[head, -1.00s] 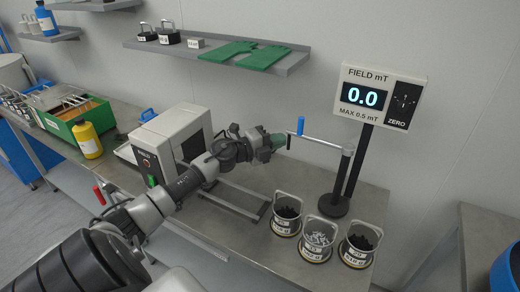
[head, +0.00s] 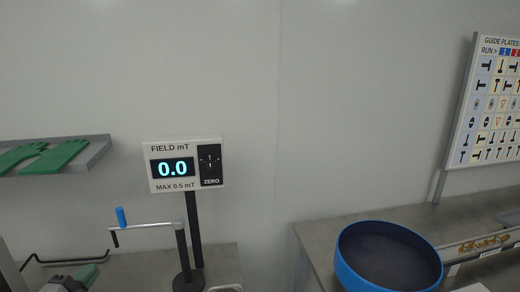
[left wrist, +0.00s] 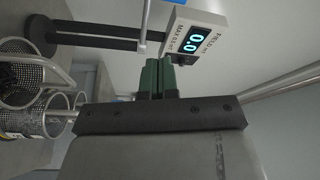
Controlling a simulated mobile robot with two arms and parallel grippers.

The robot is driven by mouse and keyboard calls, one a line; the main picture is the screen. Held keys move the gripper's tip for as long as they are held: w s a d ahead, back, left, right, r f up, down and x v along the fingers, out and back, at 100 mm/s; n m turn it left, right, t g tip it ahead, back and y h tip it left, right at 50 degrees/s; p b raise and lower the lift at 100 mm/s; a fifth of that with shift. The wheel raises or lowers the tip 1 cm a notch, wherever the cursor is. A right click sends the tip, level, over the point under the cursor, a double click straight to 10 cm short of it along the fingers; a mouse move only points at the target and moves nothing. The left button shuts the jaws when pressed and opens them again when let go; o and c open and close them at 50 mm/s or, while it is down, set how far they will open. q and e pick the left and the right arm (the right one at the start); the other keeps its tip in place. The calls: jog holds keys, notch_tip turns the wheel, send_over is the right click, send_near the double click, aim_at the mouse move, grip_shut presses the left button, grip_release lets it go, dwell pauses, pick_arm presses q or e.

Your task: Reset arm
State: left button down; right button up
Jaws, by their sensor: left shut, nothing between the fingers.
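My right gripper is in neither view.
A blue-rimmed round bowl (head: 350,274) stands on the right bench (head: 318,240). A guide plates board (head: 492,100) stands behind that bench. Green gloves (head: 55,157) lie on the wall shelf (head: 95,152). Wire-handled baskets (left wrist: 20,120) are at the left of the left wrist view.

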pick_arm(q)
jog(key=s+d+f+n+g+y, duration=0.7)
jog(key=s+d+f+n, duration=0.1)
jog(key=s+f+n, duration=0.4)
jog(key=s+d+f+n+g+h, duration=0.25)
jog(key=s+d+g+h, duration=0.4)
jog(key=s+d, duration=0.65)
notch_tip(320, 180, down, 26)
jog(key=s+r+g+y, duration=0.1)
jog(key=s+g+y, duration=0.1)
jog(key=g, duration=0.1)
jog(key=s+a+f, duration=0.2)
jog(key=s+f, duration=0.6)
jog(key=f, duration=0.1)
jog(key=s+a+f+g, duration=0.1)
jog(key=s+a+f, duration=0.1)
jog(key=s+f, duration=0.6)
jog(key=shift+s+f, duration=0.3)
jog(key=shift+f, duration=0.2)
